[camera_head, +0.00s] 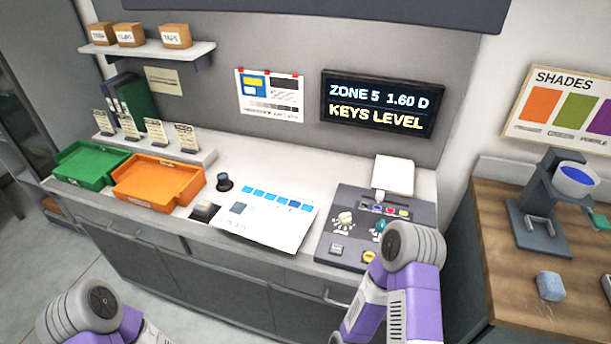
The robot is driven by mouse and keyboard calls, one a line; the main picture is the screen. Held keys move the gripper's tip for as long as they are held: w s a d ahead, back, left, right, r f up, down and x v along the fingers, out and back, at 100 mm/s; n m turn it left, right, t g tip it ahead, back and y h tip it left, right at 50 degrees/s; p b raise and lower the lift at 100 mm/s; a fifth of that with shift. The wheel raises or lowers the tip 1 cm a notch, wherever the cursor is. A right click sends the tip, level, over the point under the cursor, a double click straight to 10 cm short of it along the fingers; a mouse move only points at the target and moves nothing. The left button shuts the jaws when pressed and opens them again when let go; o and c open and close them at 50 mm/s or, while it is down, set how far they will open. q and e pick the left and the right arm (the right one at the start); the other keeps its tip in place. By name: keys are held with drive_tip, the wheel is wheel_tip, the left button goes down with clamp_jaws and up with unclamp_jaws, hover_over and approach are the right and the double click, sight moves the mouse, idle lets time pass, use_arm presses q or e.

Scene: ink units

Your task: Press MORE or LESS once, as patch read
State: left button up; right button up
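The dark display (382,103) on the back wall reads "ZONE 5 1.60 D" and "KEYS LEVEL". A white printed sheet (275,232) with a row of blue patches (278,198) and one separate grey-blue square lies on the counter. The grey console (322,236) to its right has a pale knob (345,218), a teal knob (380,228), a small coloured row (384,209), a pale key (337,249) and a yellow key (368,257). Key labels are too small to read. My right arm hides the console's front right. Neither gripper shows; only purple and grey arm links do.
A green tray (75,172) and an orange tray (157,187) stand at left. A dark round item (224,183) and a small grey device (204,211) sit beside the sheet. A wooden side table (500,275) at right holds a stand (535,225) and a grey-blue block (549,287).

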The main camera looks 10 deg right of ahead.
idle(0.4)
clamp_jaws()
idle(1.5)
